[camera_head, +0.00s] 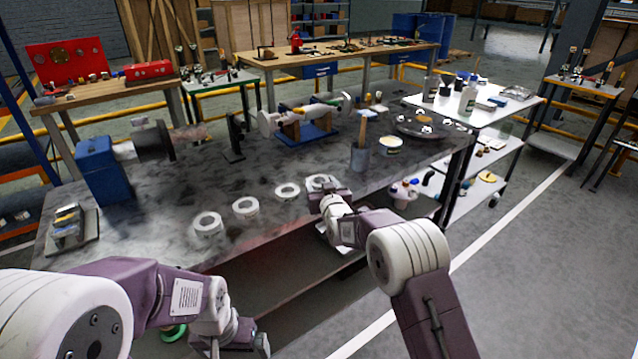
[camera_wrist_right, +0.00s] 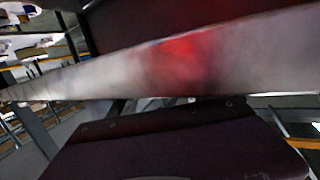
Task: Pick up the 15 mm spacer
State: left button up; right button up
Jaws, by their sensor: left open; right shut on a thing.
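Several pale ring-shaped spacers lie in a row along the front of the dark workbench (camera_head: 150,235): one at the left (camera_head: 208,224), a second (camera_head: 246,207), and a third (camera_head: 287,191). A fourth pale ring (camera_head: 320,182) is at the right end, at my right gripper (camera_head: 318,193). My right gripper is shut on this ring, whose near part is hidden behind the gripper. No size marking is legible, so I cannot tell which is 15 mm. My left gripper (camera_head: 247,340) is open, low in front of the bench. The right wrist view shows no spacer clearly.
A wooden-handled tool in a grey cup (camera_head: 361,150) and a tin (camera_head: 389,145) stand behind the right gripper. The bench's front edge runs close under the right gripper; a grey edge (camera_wrist_right: 170,65) crosses the right wrist view.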

jog(key=r, duration=0.1)
jog(key=r+p, duration=0.1)
jog(key=r, duration=0.2)
jog(key=shift+d+r, duration=0.25)
jog(key=shift+r, duration=0.15)
jog(key=d+r+p, duration=0.1)
jog(key=d+r, duration=0.2)
jog(key=d, duration=0.2)
jog(key=s+d+r+p, duration=0.1)
jog(key=d+r, duration=0.2)
jog(key=d, duration=0.3)
jog(key=shift+s+r, duration=0.15)
